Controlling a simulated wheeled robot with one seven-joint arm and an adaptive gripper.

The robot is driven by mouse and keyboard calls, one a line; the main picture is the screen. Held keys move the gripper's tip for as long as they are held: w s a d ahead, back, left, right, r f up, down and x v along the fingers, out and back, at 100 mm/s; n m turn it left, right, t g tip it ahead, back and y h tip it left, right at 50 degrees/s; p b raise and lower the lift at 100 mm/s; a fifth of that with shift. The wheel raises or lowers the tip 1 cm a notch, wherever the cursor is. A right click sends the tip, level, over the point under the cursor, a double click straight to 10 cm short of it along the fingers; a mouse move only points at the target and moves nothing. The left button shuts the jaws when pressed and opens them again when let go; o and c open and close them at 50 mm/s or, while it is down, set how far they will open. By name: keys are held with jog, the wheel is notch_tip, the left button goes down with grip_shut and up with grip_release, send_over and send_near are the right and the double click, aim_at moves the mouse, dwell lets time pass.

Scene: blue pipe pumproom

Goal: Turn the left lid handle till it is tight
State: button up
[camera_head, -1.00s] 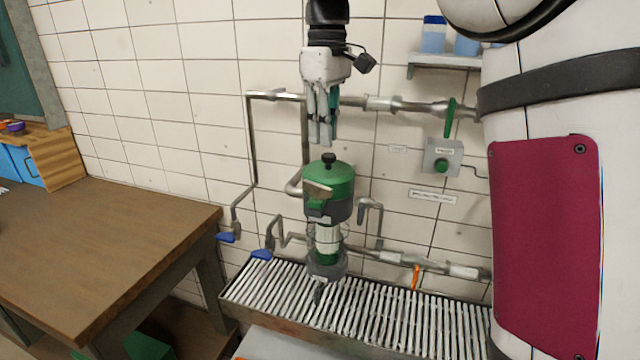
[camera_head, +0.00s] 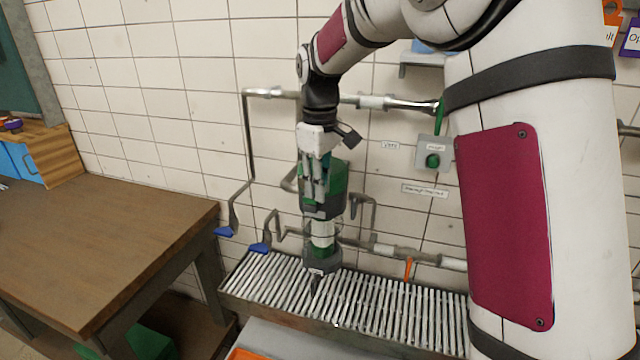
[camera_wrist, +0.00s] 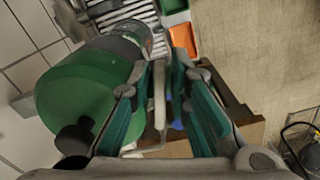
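The green lidded vessel (camera_head: 338,178) stands upright above the slatted drain, with a dark grey band below its green top. My gripper (camera_head: 313,203) points down in front of its left side and hides the pale lid handle and black knob in the head view. In the wrist view the vessel's green top (camera_wrist: 75,95) fills the left, with the black knob (camera_wrist: 75,137) at its lower left. My gripper (camera_wrist: 164,75) has its teal-padded fingers apart beside the vessel. A pale bar (camera_wrist: 159,95), apparently the lid handle, shows between the fingers; contact cannot be told.
A slatted metal drain (camera_head: 385,318) runs below the vessel. Pipes with blue levers (camera_head: 260,248) are at its left, and an orange lever (camera_head: 408,268) is at its right. A wooden table (camera_head: 110,240) stands left. A green button box (camera_head: 433,158) hangs on the wall.

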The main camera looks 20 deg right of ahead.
grip_shut()
